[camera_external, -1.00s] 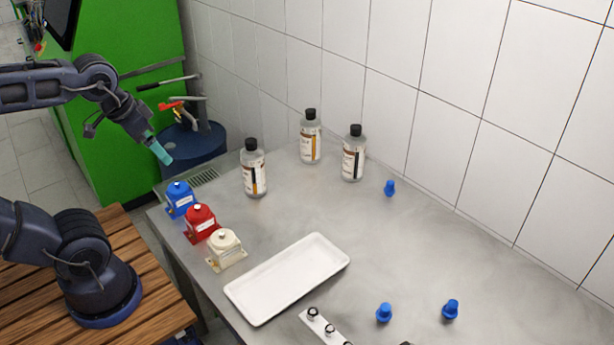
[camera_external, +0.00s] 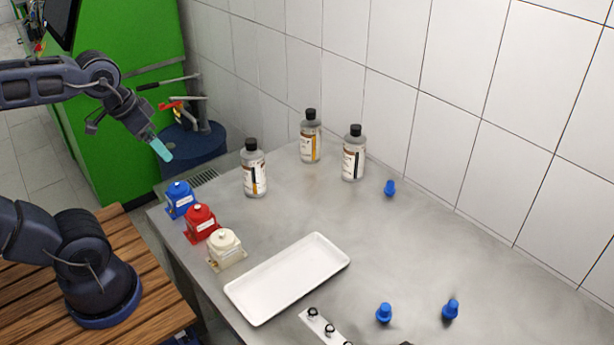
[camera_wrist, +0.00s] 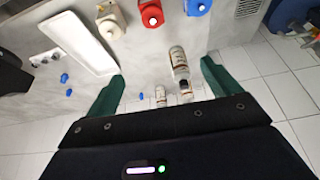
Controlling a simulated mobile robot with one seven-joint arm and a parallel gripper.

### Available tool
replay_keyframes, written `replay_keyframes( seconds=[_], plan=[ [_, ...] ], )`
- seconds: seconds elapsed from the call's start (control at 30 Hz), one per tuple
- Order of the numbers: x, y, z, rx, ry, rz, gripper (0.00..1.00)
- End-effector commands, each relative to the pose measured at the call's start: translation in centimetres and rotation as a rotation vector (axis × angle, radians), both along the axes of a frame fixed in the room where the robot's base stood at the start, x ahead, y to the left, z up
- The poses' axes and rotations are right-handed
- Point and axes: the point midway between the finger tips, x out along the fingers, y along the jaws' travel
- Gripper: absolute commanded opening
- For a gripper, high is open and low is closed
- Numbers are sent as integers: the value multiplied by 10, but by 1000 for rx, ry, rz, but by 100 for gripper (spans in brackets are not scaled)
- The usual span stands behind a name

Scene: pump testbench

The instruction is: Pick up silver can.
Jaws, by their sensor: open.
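I see no plain can. The nearest match is several... three clear-grey bottles with black caps and white-brown labels, all upright: a left one (camera_external: 254,170), a back one (camera_external: 311,140) and a right one (camera_external: 353,156). In the wrist view a nearer bottle (camera_wrist: 179,62) and a farther bottle (camera_wrist: 160,96) show between the fingers, with another partly hidden by my gripper body. My gripper (camera_external: 161,149) has teal fingers and hangs empty, left of and apart from the bottles in the external view. In the wrist view my gripper (camera_wrist: 164,86) is open, its fingers spread wide.
Blue (camera_external: 180,199), red (camera_external: 201,222) and cream (camera_external: 225,248) pump-like units line the table's left edge. A white tray (camera_external: 287,278) lies beside them. Small blue knobs (camera_external: 384,313) are scattered rightward. A tiled wall (camera_external: 470,80) bounds the back. The table's middle is clear.

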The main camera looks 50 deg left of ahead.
Motion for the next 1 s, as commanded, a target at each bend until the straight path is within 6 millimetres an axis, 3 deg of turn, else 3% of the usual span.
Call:
replay_keyframes(
  seconds=[0.17,0.53,1.0],
  plan=[
    [33,1,18,50,30,-116,89],
    [130,7,51,177,107,-466,89],
    [263,18,55,293,192,-922,89]
  ],
)
